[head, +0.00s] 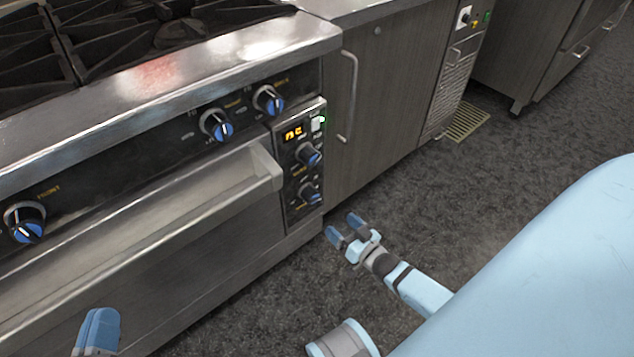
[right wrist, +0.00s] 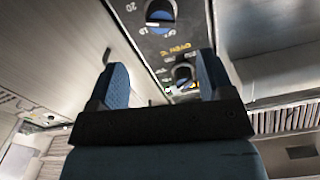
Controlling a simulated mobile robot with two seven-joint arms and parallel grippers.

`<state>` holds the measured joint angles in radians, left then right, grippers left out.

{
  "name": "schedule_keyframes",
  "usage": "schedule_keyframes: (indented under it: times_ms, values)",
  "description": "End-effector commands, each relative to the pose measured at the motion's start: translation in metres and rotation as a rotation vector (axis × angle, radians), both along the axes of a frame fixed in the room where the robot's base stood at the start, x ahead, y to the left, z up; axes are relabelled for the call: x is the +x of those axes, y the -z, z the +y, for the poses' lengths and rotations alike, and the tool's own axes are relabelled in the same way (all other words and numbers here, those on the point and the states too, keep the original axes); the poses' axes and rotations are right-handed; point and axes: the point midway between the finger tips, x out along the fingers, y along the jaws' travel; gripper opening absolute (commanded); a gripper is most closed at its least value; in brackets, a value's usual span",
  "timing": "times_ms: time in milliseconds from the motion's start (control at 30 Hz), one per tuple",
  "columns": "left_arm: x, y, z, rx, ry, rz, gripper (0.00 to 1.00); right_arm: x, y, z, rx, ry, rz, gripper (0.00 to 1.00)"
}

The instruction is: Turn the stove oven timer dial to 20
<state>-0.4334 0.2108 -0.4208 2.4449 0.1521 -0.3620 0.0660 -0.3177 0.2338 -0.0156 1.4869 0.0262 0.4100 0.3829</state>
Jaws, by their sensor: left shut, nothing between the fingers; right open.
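The oven control panel (head: 284,160) is on the right end of the stove front, with a lit display (head: 293,132) and two blue-faced dials. The upper dial (head: 308,154) and lower dial (head: 309,192) sit below the display. In the right wrist view, the nearer dial (right wrist: 160,12) has the number 20 printed beside it and looks like the timer dial; a second dial (right wrist: 183,72) shows beyond it. My right gripper (head: 343,227) is open and empty, below and right of the panel, apart from it. My left gripper (head: 97,332) is shut and empty at the lower left edge.
Stove knobs (head: 216,125) line the front above the long oven door handle (head: 140,210). A cabinet with a vertical handle (head: 350,95) stands right of the panel. The dark floor (head: 440,200) in front is clear.

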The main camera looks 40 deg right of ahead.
Motion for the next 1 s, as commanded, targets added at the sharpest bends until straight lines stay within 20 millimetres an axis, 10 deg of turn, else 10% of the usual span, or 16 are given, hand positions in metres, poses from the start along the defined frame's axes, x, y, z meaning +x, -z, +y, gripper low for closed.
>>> schedule_keyframes:
  times_ms: [600, 1000]
  values:
    - [0.002, 0.051, -0.002, 0.094, 0.048, 0.104, 0.00, 0.111, 0.002, 0.008, -0.008, 0.000, -0.004, 0.74]
    - [0.008, 0.046, 0.002, 0.132, 0.041, 0.040, 0.00, 0.136, -0.001, 0.010, -0.008, 0.000, -0.001, 0.74]
